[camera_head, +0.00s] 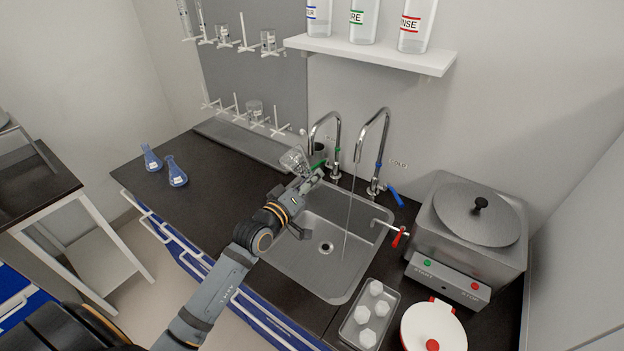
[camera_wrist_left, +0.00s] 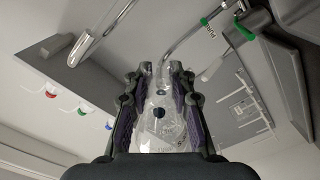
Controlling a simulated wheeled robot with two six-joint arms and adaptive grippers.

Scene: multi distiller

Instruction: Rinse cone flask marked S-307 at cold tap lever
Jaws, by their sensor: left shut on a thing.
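A clear glass cone flask (camera_head: 293,158) is tilted in my left gripper (camera_head: 308,184), above the back left edge of the steel sink (camera_head: 285,246). In the left wrist view the flask (camera_wrist_left: 160,125) sits between the two fingers of my left gripper (camera_wrist_left: 160,72); its marking is not readable. The cold tap (camera_head: 384,135) stands at the back of the sink, with a COLD label beside it and a blue lever (camera_head: 396,196). A thin water stream (camera_head: 348,212) falls from its spout into the sink. The flask is left of the stream and apart from it. My right gripper is not in view.
A second tap (camera_head: 337,135) with a green lever (camera_head: 317,164) stands close behind the flask. Two blue flasks (camera_head: 177,173) stand on the left counter. A red-handled lever (camera_head: 398,237), a tray of white pieces (camera_head: 345,330) and a steel bath (camera_head: 440,225) are right of the sink.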

